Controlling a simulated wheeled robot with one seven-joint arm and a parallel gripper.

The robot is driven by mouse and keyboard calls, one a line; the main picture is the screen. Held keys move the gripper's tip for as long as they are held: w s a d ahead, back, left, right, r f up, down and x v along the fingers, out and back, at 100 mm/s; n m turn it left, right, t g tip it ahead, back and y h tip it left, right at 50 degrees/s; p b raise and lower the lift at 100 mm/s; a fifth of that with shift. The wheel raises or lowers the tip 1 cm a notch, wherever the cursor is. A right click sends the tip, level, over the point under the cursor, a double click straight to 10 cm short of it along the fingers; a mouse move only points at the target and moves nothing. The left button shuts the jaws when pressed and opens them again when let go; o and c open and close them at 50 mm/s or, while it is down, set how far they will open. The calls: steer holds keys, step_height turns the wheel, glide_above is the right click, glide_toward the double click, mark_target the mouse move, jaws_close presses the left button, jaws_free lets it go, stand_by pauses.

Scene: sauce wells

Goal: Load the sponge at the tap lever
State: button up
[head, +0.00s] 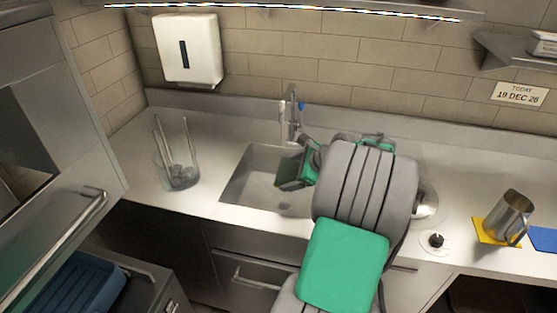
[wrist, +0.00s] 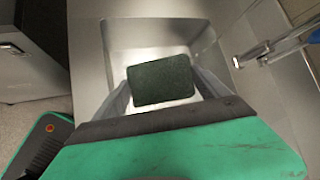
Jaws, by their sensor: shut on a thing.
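The sponge (wrist: 160,81) shows in the wrist view as a dark green, nearly black rectangle between my two fingers. My gripper (wrist: 161,92) is shut on it and holds it over the sink basin. In the head view my gripper (head: 281,184) is at the basin, below and left of the tap; my arm hides much around it, and I cannot make out the sponge there. The tap (head: 293,112) stands behind the sink (head: 243,178) with a blue-marked lever (head: 301,106) at its top right. The tap also shows at upper right in the wrist view (wrist: 270,49), apart from the sponge.
A clear container with utensils (head: 178,168) stands left of the sink. On the right are a black knob (head: 436,240), a metal jug (head: 512,215) on a yellow mat (head: 484,229), and a blue mat (head: 543,239). A towel dispenser (head: 188,50) hangs on the wall.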

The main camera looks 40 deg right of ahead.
steer(key=shift+r, duration=0.1)
steer(key=shift+s+r+p, duration=0.2)
steer(key=shift+r+p, duration=0.1)
steer(key=shift+p, duration=0.15)
steer(key=s+r+p, duration=0.1)
steer(key=s+a+r+p, duration=0.1)
steer(key=s+p, duration=0.1)
steer(key=s+r+p, duration=0.1)
steer(key=p, duration=0.1)
steer(key=shift+s+a+r, duration=0.1)
steer(key=shift+s+a, duration=0.05)
steer(key=shift+a, duration=0.15)
